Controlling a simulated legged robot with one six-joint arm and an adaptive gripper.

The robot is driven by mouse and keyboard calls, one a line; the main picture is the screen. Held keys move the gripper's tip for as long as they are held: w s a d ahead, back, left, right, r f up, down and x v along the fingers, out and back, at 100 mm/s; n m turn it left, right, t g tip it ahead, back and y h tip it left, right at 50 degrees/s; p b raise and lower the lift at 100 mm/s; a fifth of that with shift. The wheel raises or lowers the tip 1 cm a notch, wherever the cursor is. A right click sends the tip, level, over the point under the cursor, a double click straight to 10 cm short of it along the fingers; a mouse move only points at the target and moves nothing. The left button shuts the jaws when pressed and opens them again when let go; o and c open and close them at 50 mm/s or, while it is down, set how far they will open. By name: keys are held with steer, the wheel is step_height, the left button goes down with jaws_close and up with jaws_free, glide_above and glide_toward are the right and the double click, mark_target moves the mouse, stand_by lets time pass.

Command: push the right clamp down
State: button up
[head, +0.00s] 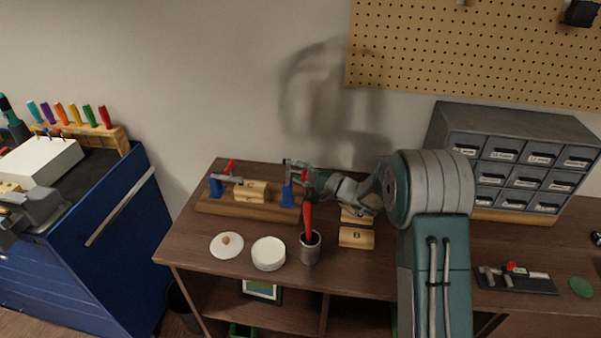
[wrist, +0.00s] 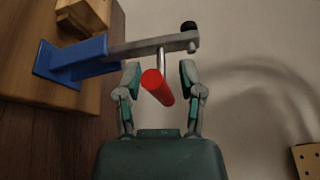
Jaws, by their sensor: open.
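The right clamp (head: 288,195) stands at the right end of a wooden fixture base (head: 240,212). In the wrist view it shows a blue bracket (wrist: 85,57), a grey bar (wrist: 150,45) with a black tip, and a red handle (wrist: 158,87). My gripper (wrist: 160,82) is open, with one finger on each side of the red handle; I cannot tell whether either finger touches it. In the head view my gripper (head: 304,174) is at the right clamp and partly hides it. The left clamp (head: 217,185) has a red handle that is tilted up.
A wooden block (head: 251,191) sits on the fixture between the clamps. A cup (head: 310,248) with a red-handled tool stands in front of my gripper. A white round container (head: 268,254), its lid (head: 227,245) and a labelled wooden block (head: 356,238) are nearby. The wall is behind.

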steer(key=shift+w, duration=0.1)
jaws_close()
